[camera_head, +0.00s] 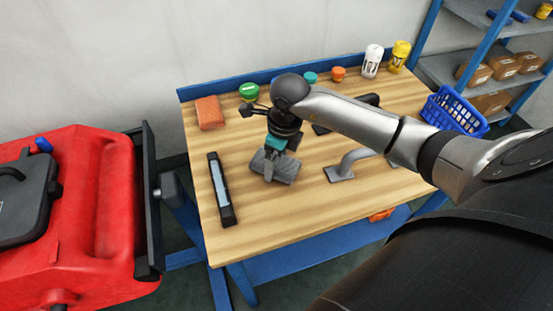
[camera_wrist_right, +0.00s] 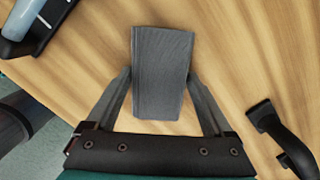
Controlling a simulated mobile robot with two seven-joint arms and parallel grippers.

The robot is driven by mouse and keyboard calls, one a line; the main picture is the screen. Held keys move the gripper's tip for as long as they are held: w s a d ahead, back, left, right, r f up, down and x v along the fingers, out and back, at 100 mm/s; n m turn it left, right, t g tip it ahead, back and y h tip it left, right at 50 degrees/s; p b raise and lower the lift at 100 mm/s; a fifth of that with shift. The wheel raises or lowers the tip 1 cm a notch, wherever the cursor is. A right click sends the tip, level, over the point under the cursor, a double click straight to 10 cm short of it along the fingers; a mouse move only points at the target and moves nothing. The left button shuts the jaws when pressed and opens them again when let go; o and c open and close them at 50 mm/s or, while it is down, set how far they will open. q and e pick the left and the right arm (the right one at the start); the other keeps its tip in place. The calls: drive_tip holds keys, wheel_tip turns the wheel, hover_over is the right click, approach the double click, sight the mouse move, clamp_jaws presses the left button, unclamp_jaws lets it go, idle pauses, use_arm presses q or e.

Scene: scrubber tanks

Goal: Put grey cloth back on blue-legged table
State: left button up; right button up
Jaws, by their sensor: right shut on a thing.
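The grey cloth (camera_head: 284,171) is a small folded block at the middle of the wooden tabletop of the blue-legged table (camera_head: 300,215). My right gripper (camera_head: 270,160) points down from above and is shut on the cloth. In the right wrist view the cloth (camera_wrist_right: 163,60) lies between the two fingers of the right gripper (camera_wrist_right: 159,75), over the wood. I cannot tell whether it rests on the top or hangs just above it. My left gripper is not in view.
A black bar with a light strip (camera_head: 221,190) lies left of the cloth. A grey handled tool (camera_head: 345,166) lies right. An orange-brown block (camera_head: 209,112), a green-lidded jar (camera_head: 249,91) and a blue basket (camera_head: 454,111) stand around. A red machine (camera_head: 90,210) is at left.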

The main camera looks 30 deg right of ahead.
sight(282, 163)
drive_tip(key=shift+f, duration=0.2)
drive_tip(key=o, duration=1.1)
drive_tip(key=shift+r, duration=0.1)
drive_tip(key=shift+c, duration=0.2)
drive_tip(key=shift+r, duration=0.3)
wheel_tip(282, 163, up, 12)
drive_tip(key=s+p, duration=0.1)
drive_tip(key=shift+s+d+f+p, duration=0.15)
drive_tip(key=shift+d+f+p, duration=0.05)
drive_tip(key=shift+d+p, duration=0.2)
